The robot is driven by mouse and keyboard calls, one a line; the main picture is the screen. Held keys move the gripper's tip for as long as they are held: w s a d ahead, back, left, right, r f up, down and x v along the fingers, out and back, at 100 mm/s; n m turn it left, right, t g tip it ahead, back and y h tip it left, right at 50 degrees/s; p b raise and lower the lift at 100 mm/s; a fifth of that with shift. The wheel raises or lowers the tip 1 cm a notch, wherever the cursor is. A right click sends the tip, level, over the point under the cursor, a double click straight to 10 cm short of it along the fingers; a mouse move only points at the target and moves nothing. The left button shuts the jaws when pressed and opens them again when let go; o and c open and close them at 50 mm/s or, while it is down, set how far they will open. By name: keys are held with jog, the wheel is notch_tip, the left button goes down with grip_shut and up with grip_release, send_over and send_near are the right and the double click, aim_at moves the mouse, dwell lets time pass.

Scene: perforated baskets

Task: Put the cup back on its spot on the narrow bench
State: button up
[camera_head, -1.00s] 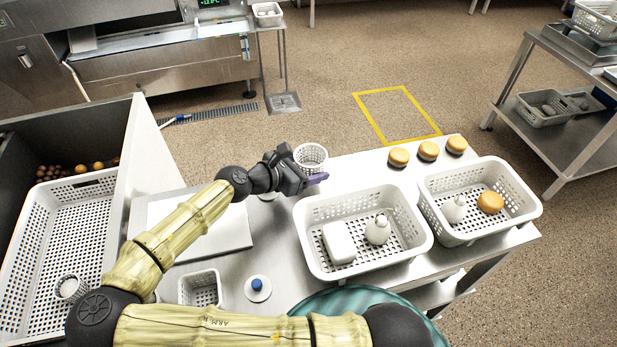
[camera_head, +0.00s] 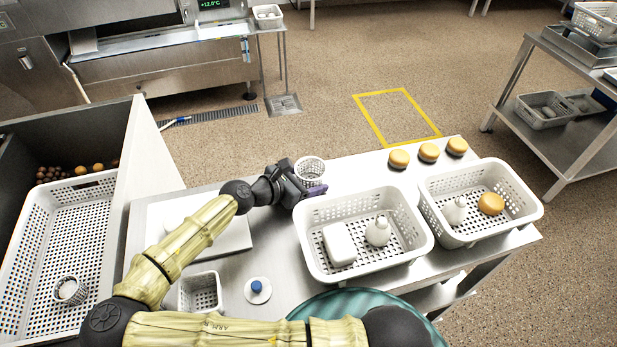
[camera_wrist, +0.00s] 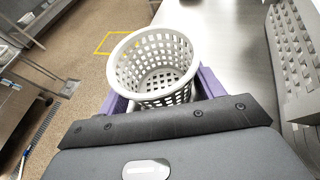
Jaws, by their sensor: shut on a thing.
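The cup is a small white perforated one. In the head view the cup (camera_head: 310,168) is at the back edge of the metal bench (camera_head: 345,172), just behind the middle basket. In the wrist view the cup (camera_wrist: 155,68) sits upright between the purple fingers, its open rim facing the camera. My gripper (camera_head: 312,190) is shut on it, and the wrist view shows a finger on each side (camera_wrist: 160,98). The cup's lower part is hidden by the gripper, so I cannot tell whether it touches the bench.
A white basket (camera_head: 318,262) with a white block and a bottle stands close to my gripper. Another basket (camera_head: 458,237) stands right of it. Several orange-topped round items (camera_head: 429,152) line the back edge. A second perforated cup (camera_head: 70,290) lies in the left basket (camera_head: 40,240).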

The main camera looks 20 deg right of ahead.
jog(key=o, duration=0.9)
jog(key=shift+o, duration=0.2)
jog(key=shift+r, duration=0.1)
jog(key=shift+a+r, duration=0.15)
jog(key=shift+a, duration=0.15)
jog(key=v, duration=1.1)
jog(key=shift+s+a, duration=0.1)
jog(key=shift+s, duration=0.1)
